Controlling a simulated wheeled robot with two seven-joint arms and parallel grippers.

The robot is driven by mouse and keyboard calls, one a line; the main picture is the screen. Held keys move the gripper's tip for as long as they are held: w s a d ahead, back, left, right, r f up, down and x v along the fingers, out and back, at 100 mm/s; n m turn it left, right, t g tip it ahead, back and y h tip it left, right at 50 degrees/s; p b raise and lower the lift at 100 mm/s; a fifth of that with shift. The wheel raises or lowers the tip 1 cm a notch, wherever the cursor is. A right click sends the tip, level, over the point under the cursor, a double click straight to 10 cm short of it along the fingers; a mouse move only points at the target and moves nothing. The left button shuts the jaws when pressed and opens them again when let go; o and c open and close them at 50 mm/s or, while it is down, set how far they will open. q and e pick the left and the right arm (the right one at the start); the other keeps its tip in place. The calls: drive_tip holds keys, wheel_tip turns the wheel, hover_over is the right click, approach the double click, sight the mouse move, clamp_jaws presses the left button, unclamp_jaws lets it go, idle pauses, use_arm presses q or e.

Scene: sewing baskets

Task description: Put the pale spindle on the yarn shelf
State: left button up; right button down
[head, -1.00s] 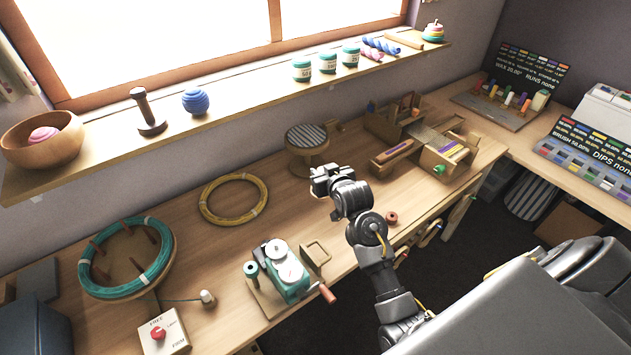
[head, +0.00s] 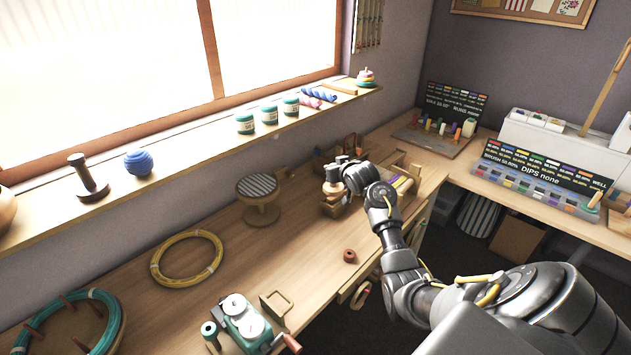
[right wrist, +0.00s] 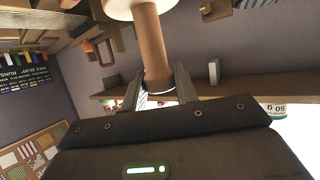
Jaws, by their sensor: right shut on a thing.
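The pale spindle (right wrist: 150,45) has a light wooden shaft and a whitish disc at one end. In the right wrist view my right gripper (right wrist: 160,84) is shut on its shaft. In the head view my right gripper (head: 340,166) hangs over the back of the workbench, with the pale spindle (head: 332,188) partly showing below its fingers. The long wooden shelf (head: 215,148) runs under the window, left of and beyond the gripper, apart from the spindle. My left gripper is not in view.
The shelf holds a dark spindle (head: 88,180), a blue yarn ball (head: 138,162) and several jars (head: 268,114). A striped round stand (head: 258,190) is left of the gripper. Bench space around the yellow hoop (head: 188,258) is mostly clear.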

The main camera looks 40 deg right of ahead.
drive_tip(key=s+d+m+h, duration=0.2)
drive_tip(key=s+d, duration=0.2)
drive_tip(key=d, duration=0.1)
drive_tip(key=s+a+r+n+y, duration=0.1)
drive_tip(key=a+r+y, duration=0.1)
drive_tip(key=a, duration=1)
drive_tip(key=a+r+n+y, duration=0.1)
drive_tip(key=a+n+y, duration=0.1)
drive_tip(key=a, duration=1)
drive_tip(key=s+a+r+n+y, duration=0.1)
drive_tip(key=s+a+r, duration=0.2)
drive_tip(key=a+r, duration=0.3)
drive_tip(key=s+a+r+n+y, duration=0.1)
drive_tip(key=s+a+r, duration=0.3)
drive_tip(key=a+r, duration=0.3)
drive_tip(key=a, duration=0.4)
drive_tip(key=shift+r+t, duration=0.15)
drive_tip(key=shift+t, duration=0.25)
